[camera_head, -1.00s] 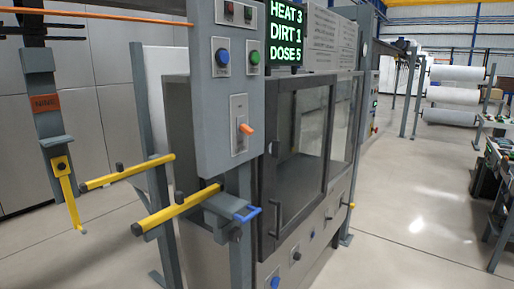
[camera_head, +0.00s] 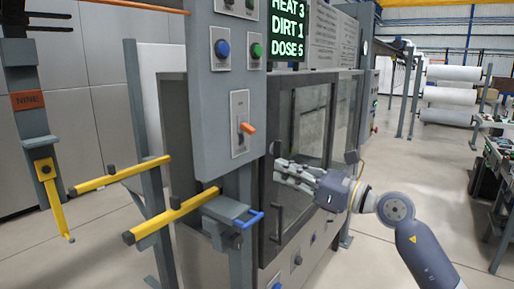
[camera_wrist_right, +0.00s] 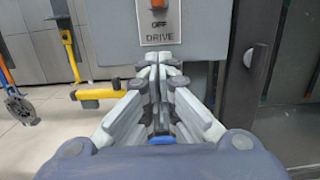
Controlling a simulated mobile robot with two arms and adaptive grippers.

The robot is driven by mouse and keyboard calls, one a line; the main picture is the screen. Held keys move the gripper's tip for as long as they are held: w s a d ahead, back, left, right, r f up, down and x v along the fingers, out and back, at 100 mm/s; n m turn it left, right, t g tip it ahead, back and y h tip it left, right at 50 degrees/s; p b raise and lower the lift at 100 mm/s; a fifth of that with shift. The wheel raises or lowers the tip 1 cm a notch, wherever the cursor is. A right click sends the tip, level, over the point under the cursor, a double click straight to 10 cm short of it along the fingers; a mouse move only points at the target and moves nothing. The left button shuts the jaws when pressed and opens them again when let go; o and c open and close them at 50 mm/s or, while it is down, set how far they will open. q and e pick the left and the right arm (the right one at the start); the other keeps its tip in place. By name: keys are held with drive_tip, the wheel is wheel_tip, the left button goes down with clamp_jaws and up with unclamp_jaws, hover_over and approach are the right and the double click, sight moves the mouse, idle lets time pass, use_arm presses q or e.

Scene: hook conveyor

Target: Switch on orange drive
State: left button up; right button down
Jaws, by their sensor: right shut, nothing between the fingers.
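The orange drive switch (camera_head: 247,128) is a small lever on a pale plate on the grey control panel (camera_head: 200,110). In the right wrist view its orange lower part (camera_wrist_right: 158,3) shows at the top edge, above the words OFF and DRIVE on the plate (camera_wrist_right: 160,30). The top of the plate is cut off there. My right gripper (camera_head: 278,170) is shut and empty, to the right of and below the switch, apart from it. It also shows in the right wrist view (camera_wrist_right: 158,65), pointing at the panel just below the plate. My left gripper is not in view.
Blue (camera_head: 222,48) and green (camera_head: 257,50) buttons sit above the switch. Yellow bars (camera_head: 170,215) and a blue handle (camera_head: 249,219) stick out below the panel. A cabinet with a glass door (camera_head: 300,130) stands to its right. A hanging hook carrier (camera_head: 30,105) is at left.

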sight(240, 154)
drive_tip(key=p+x, duration=0.2)
drive_tip(key=x, duration=0.3)
drive_tip(key=p+x, duration=0.2)
drive_tip(key=x, duration=0.3)
drive_tip(key=shift+a+r+p, duration=0.15)
drive_tip(key=shift+r+p, duration=0.1)
drive_tip(key=shift+p, duration=0.05)
drive_tip(key=r+p, duration=0.1)
drive_tip(key=d+r, duration=0.1)
drive_tip(key=shift+s+d+r+p, duration=0.25)
drive_tip(key=shift+s+r+p, duration=0.05)
drive_tip(key=shift+s+p, duration=0.1)
drive_tip(key=shift+s+d+r, duration=0.15)
drive_tip(key=shift+d+r, duration=0.05)
drive_tip(key=shift+a+f, duration=0.1)
drive_tip(key=shift+a, duration=0.05)
